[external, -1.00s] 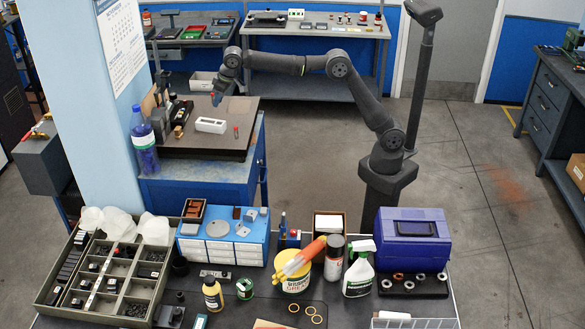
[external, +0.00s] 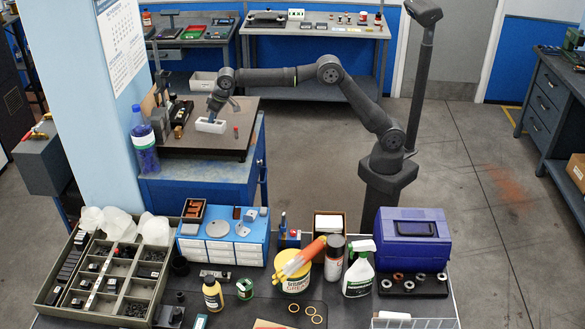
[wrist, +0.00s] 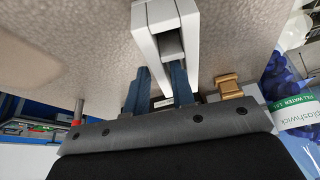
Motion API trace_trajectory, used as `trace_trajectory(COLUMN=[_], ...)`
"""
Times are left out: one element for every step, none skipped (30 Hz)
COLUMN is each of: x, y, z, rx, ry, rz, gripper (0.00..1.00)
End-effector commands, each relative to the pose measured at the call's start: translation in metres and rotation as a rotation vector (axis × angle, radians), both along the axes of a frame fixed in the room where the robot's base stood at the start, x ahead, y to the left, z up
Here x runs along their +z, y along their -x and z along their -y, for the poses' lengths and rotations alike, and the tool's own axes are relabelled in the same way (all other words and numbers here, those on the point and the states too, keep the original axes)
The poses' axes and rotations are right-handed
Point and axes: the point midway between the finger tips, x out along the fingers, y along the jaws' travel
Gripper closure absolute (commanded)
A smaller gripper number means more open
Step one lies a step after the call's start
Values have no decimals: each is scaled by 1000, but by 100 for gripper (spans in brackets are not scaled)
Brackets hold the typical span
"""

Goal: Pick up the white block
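The white block (external: 210,126) is long, with a recess in its top, and lies on the brown top of the blue bench. In the wrist view the white block (wrist: 146,40) shows in the upper middle, with a dark grey part inside the recess. My gripper (external: 219,112) is just above the block in the external view, pointing down. In the wrist view, the two blue fingers of my gripper (wrist: 160,72) are spread apart at the block's lower end. I cannot tell whether they touch it. The fingers hide part of that end.
A small red piece (external: 236,132) stands right of the block. A brass piece (wrist: 229,86) is close to the fingers. A water bottle (external: 143,140) stands at the bench's left edge, beside the pillar. A black device (external: 181,112) is behind the block.

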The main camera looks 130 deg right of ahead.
Motion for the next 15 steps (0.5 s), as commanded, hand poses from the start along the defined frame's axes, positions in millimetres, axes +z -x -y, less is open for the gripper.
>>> trace_trajectory(x=[0,0,0,0,0,0,0,1,1,1,1,1,2,2,2], y=[0,0,0,0,0,0,0,0,0,0,0,0,0,0,0], z=[0,0,0,0,0,0,0,0,0,0,0,0,0,0,0], rx=[0,0,0,0,0,0,0,0,0,0,0,0,0,0,0], ry=[0,0,0,0,0,0,0,1,1,1,1,1,1,1,1], rz=[0,0,0,0,0,0,0,2,2,2,2,2,2,2,2], gripper=[81,87,95,100,100,100,100,100,100,100,100,100,100,100,100])
